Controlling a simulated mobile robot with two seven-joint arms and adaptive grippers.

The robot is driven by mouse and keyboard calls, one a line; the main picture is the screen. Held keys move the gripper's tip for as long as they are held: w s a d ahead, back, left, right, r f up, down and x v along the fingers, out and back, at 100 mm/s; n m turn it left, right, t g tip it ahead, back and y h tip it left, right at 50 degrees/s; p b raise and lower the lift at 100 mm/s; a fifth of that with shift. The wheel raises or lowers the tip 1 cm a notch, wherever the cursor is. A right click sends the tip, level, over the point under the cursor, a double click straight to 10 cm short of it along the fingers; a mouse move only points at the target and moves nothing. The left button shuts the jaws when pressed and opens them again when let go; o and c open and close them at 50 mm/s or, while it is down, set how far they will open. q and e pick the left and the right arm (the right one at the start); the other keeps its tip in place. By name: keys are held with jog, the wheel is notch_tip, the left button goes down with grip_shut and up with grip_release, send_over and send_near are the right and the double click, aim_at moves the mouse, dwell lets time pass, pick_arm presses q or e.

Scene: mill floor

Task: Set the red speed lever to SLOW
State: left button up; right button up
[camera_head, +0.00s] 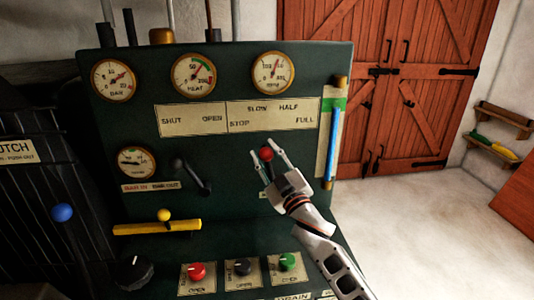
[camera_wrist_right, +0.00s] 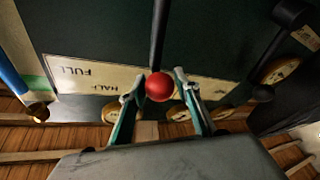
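The red speed lever's ball knob (camera_head: 266,154) is in front of the dark green panel, below the right-hand label plate (camera_head: 272,116) marked STOP, SLOW, HALF and FULL. My right gripper (camera_head: 269,154) is open, with one finger on each side of the knob. In the right wrist view the red knob (camera_wrist_right: 159,87) sits between the fingertips, its dark rod (camera_wrist_right: 159,35) running to the top edge. Narrow gaps seem to show beside the knob; contact is unclear. HALF and FULL are readable there; SLOW is hidden. Which mark the lever stands at I cannot tell. My left gripper is out of view.
A black lever (camera_head: 191,175) stands left of the red one, under the SHUT/OPEN plate. A blue sight tube (camera_head: 333,142) is close to the right of my gripper. A yellow bar (camera_head: 157,227) and several knobs (camera_head: 197,271) are lower down. Open floor lies to the right.

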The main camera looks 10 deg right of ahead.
jog(key=shift+o, duration=0.7)
jog(key=v, duration=1.2)
